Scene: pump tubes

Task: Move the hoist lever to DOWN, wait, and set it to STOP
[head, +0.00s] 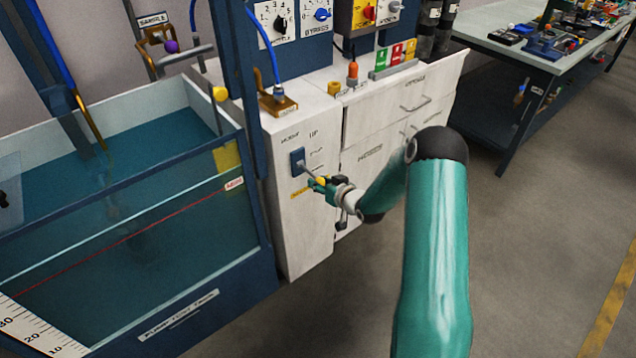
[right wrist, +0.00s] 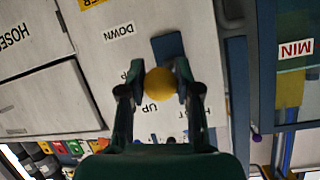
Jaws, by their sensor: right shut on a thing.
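The hoist lever's blue plate (head: 297,161) is on the white cabinet's front, with UP, a middle label and DOWN beside it. Its rod slants out to a yellow knob (head: 321,181). My right gripper (head: 320,184) is shut on the knob. In the right wrist view, which is upside down, the yellow knob (right wrist: 160,82) sits between the two fingers (right wrist: 160,90), with the blue plate (right wrist: 167,46) behind it. The fingers hide part of the labels, and I cannot tell the lever's exact setting. My left gripper is not in view.
A water tank (head: 120,230) with a blue frame stands left of the white cabinet (head: 300,235). Drawers (head: 400,115) adjoin on the right. A cluttered bench (head: 545,50) is at the back right. The floor (head: 540,240) at the right is clear.

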